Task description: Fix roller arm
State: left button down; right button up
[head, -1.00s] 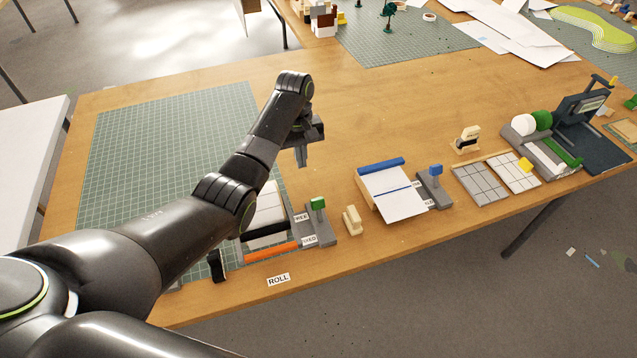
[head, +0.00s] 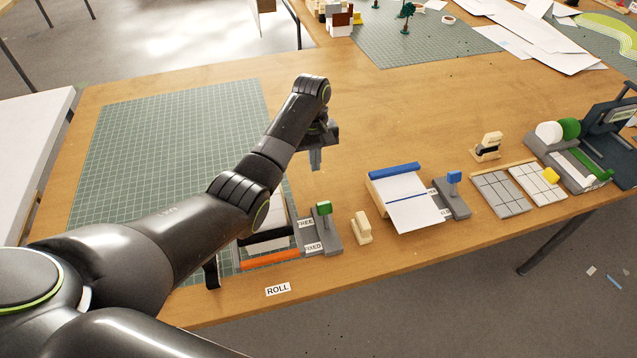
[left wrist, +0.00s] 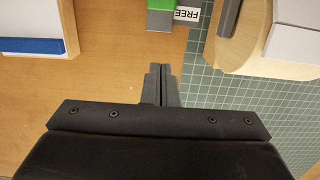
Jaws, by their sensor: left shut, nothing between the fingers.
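A grey slide base (head: 321,240) carries an upright lever with a green knob (head: 324,208). The lever stands beside the FREE label (head: 306,223), at the far end; the FIXED label (head: 314,247) is nearer me. The roller device, with a black bar (head: 266,236) and an orange bar (head: 270,258), is left of the base, partly hidden by my left arm. My left gripper (head: 316,160) is shut, empty and pointing down, beyond the green knob. In the left wrist view the fingertips (left wrist: 162,70) are together, with the green block (left wrist: 160,6) beside the FREE label (left wrist: 187,14) ahead.
A small cream block (head: 361,230) stands right of the base. Further right are a paper-covered board with a blue bar (head: 394,170), a blue-knobbed lever (head: 453,178) and grey tiles (head: 502,193). A green cutting mat (head: 150,150) lies left. The table's middle is clear.

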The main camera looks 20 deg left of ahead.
aim_at(325, 215)
pick_arm(q)
jog(key=f, duration=0.6)
jog(key=s+f, duration=0.1)
jog(key=f, duration=0.2)
jog(key=shift+d+f, duration=0.25)
jog(key=s+p, duration=0.1)
jog(key=d+r+p, duration=0.1)
jog(key=p, duration=0.1)
jog(key=shift+s+d+r, duration=0.15)
jog(key=shift+s, duration=0.2)
jog(key=shift+s+d+r, duration=0.25)
jog(key=shift+s+d, duration=0.05)
jog(key=shift+s, duration=0.2)
jog(key=shift+p, duration=0.35)
jog(key=shift+f, duration=0.1)
